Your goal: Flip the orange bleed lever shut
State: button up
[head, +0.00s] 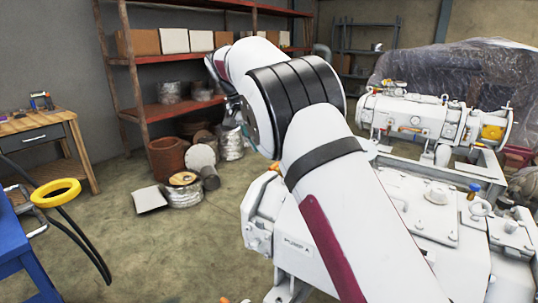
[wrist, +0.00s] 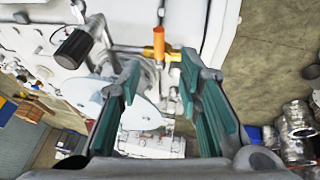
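In the wrist view, the orange lever (wrist: 159,38) stands out from a small brass-coloured fitting on the white machine, near the top middle. My gripper (wrist: 158,68) is open, its two teal-padded fingers spread left and right. In the picture the lever shows just beyond the gap between the fingertips; no contact is visible. In the head view my arm hides most of my gripper. A small orange part (head: 274,166) shows at the edge of the white pump marked "PUMP A" (head: 298,247); I cannot tell whether it is the same lever.
A black knob (wrist: 75,46) and a pale round disc (wrist: 101,97) lie left of the lever in the wrist view. In the head view, a shelf rack (head: 110,60), cans and a workbench (head: 40,125) stand behind. Open floor lies left of the pump.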

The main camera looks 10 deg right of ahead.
jog(key=shift+v, duration=2.45)
jog(key=s+d+r+n+y+p, duration=0.1)
jog(key=s+d+r+p, duration=0.2)
jog(key=s, duration=0.4)
jog(key=s+d+r+n+y, duration=0.1)
jog(key=s+d+r+n, duration=0.1)
jog(key=s+d+r, duration=0.4)
jog(key=s+d+r+n+y+p, duration=0.1)
jog(key=s+r+p, duration=0.15)
jog(key=s, duration=0.55)
jog(key=s+f+n+t+y+p, duration=0.1)
jog(key=s+f+n+p, duration=0.1)
jog(key=s, duration=1.2)
jog(key=s+f+n+t+p, duration=0.1)
jog(key=s+f, duration=0.4)
jog(key=s, duration=1)
jog(key=shift+s+f+n+t+y+p, duration=0.15)
jog(key=shift+f+n+t+y+p, duration=0.25)
jog(key=shift+n, duration=0.5)
